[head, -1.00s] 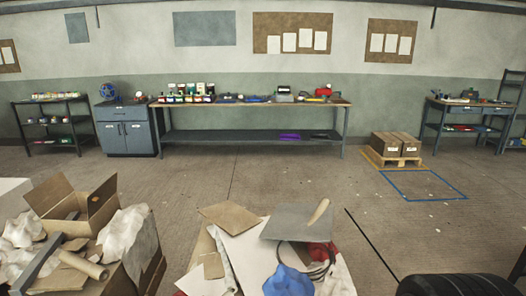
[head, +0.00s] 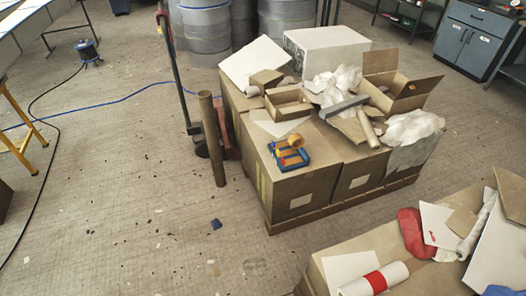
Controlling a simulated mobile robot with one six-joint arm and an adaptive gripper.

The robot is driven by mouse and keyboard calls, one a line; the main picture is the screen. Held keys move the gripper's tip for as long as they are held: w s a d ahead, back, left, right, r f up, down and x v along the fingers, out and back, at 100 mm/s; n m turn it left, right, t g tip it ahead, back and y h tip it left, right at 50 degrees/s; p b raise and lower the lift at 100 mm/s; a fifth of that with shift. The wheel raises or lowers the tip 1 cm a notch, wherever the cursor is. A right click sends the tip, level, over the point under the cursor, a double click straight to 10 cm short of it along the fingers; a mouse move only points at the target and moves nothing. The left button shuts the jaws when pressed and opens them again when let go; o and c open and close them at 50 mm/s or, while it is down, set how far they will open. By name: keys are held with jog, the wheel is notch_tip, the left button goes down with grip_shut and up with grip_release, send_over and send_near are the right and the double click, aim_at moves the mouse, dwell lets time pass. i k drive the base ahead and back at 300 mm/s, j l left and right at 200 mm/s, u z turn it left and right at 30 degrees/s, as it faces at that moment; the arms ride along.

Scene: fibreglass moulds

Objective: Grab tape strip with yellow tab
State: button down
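I cannot make out a tape strip with a yellow tab in the head view. A blue holder (head: 291,158) with an orange roll (head: 295,141) on it, possibly a tape dispenser, sits on a cardboard box (head: 300,184) at the front left of the stacked pallet. Any strip on it is too small to tell. My gripper is not in view.
The pallet also bears an open carton (head: 395,82), crumpled white sheets and a grey bar. Nearer right, boxes hold a white roll with a red band (head: 374,281). A brown tube (head: 211,140) stands upright by a pallet jack. Floor at left is mostly clear.

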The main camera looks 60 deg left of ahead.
aim_at(288, 152)
jog(key=u, duration=1.95)
jog(key=i+j, duration=0.35)
jog(key=i, duration=0.25)
jog(key=i+j, duration=0.4)
jog(key=i, duration=0.15)
jog(key=i+j, duration=0.35)
jog(key=i, duration=0.25)
jog(key=i+j, duration=0.35)
jog(key=i, duration=0.2)
